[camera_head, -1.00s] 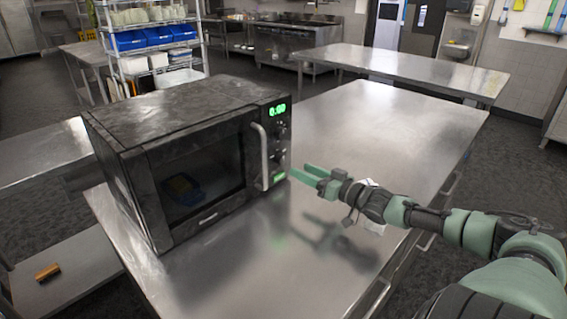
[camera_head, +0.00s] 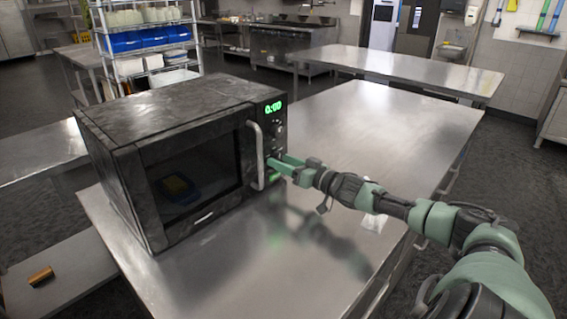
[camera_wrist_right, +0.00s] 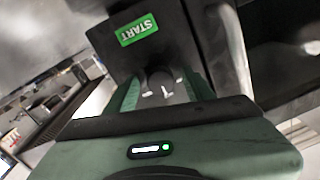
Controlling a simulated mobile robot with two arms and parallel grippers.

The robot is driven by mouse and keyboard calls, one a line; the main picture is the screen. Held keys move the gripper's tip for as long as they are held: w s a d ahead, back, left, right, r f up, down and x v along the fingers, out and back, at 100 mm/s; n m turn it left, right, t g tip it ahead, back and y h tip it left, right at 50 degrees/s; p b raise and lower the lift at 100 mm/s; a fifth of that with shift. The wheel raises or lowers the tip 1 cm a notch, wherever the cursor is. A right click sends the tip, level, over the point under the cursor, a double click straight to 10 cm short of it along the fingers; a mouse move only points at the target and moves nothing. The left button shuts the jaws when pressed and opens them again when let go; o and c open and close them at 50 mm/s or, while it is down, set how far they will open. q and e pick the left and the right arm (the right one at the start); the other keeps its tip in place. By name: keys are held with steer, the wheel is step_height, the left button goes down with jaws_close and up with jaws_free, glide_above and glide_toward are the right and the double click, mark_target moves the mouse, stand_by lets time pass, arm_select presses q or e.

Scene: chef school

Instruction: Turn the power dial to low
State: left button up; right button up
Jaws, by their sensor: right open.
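The black microwave (camera_head: 130,140) stands on the steel table with its door shut. Its right-hand panel has a green display reading 0:00 (camera_head: 274,107) and dark dials below it. A dark round dial with light marks (camera_wrist_right: 161,83) shows in the right wrist view, just beside the green START button (camera_wrist_right: 137,30). My right gripper (camera_head: 274,163) is open at the lower part of the panel. Its green fingers lie either side of this dial in the wrist view; whether they touch it I cannot tell. The dial's setting is unreadable. My left gripper is not in view.
The curved door handle (camera_head: 257,155) stands out just left of my right gripper. The steel table (camera_head: 330,130) is clear to the right of the microwave. A wire rack with blue bins (camera_head: 140,39) stands behind.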

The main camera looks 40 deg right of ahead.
jaws_close()
steer(key=n+p, duration=0.2)
steer(key=n, duration=0.3)
steer(key=shift+d+r+n, duration=0.1)
steer(key=shift+n, duration=0.3)
steer(key=shift+n+g+p, duration=0.3)
steer(key=shift+n, duration=2.5)
steer(key=shift+h, duration=0.4)
